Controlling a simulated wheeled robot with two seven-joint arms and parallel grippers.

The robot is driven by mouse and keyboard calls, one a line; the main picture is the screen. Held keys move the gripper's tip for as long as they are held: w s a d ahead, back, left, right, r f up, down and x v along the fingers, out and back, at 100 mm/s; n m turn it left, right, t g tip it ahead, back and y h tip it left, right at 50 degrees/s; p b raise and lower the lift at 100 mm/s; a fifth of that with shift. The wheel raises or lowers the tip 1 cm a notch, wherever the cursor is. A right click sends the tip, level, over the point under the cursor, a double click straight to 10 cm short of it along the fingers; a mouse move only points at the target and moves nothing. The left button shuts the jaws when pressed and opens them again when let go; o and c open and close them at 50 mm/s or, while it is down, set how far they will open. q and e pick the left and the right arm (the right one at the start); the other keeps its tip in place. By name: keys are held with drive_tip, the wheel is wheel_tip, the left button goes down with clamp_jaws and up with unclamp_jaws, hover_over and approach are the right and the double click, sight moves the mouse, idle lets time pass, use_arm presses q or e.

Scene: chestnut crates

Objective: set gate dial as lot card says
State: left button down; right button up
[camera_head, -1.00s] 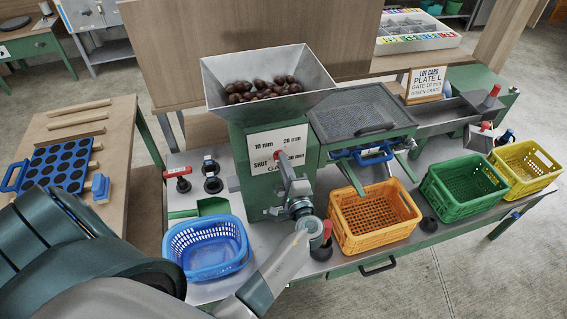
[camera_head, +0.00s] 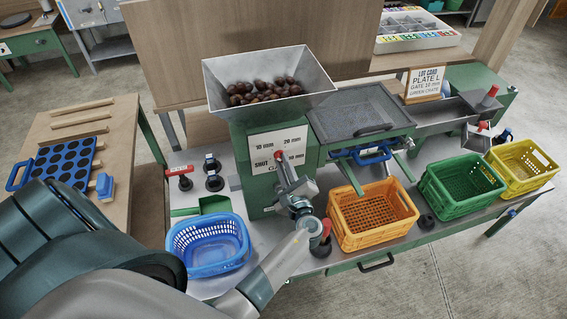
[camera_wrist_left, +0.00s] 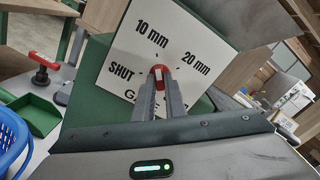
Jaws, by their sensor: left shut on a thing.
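The lot card (camera_head: 425,82) reads PLATE L, GATE 10 mm, GREEN CRATE. My right gripper is out of view.
A hopper (camera_head: 318,98) of chestnuts tops the machine. A blue basket (camera_head: 208,268), an orange crate (camera_head: 374,240), a green crate (camera_head: 462,205) and a yellow crate (camera_head: 522,186) stand along the bench. A red-topped knob (camera_head: 325,232) stands close to my left wrist.

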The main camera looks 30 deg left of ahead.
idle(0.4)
use_arm(q)
drive_tip(key=c, duration=1.8)
unclamp_jaws()
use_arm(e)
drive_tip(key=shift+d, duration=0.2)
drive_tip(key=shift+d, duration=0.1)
